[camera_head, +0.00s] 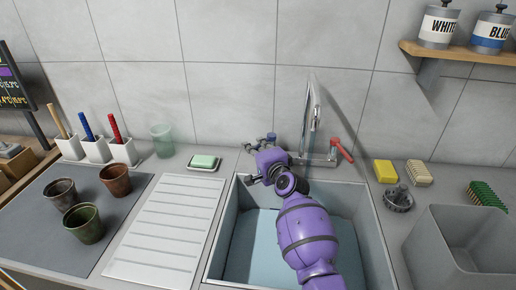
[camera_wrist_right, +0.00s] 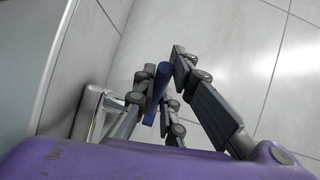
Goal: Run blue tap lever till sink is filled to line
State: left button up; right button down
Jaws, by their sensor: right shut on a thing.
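The sink (camera_head: 374,236) is a grey basin with pale blue water (camera_head: 262,246) in it. No fill line can be made out, and my right arm covers much of the basin. The tap (camera_head: 313,115) has a tall metal spout at the back of the sink and a red lever (camera_head: 341,150) on its right. The blue lever (camera_wrist_right: 157,92) lies between the fingers of my right gripper (camera_wrist_right: 160,78) in the wrist view, and the gripper is shut on it. In the head view my right gripper (camera_head: 257,150) is at the left side of the tap. My left gripper is out of view.
A soap dish (camera_head: 205,163) and ribbed drainboard (camera_head: 165,230) are left of the sink. Several pots, including a brown one (camera_head: 117,180), stand on a dark mat. Right are a yellow sponge (camera_head: 385,171), brushes and a grey bin (camera_head: 434,246).

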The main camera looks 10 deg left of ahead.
jog(key=c, duration=1.8)
grip_release()
jog(key=shift+a, duration=0.1)
jog(key=v, duration=1.2)
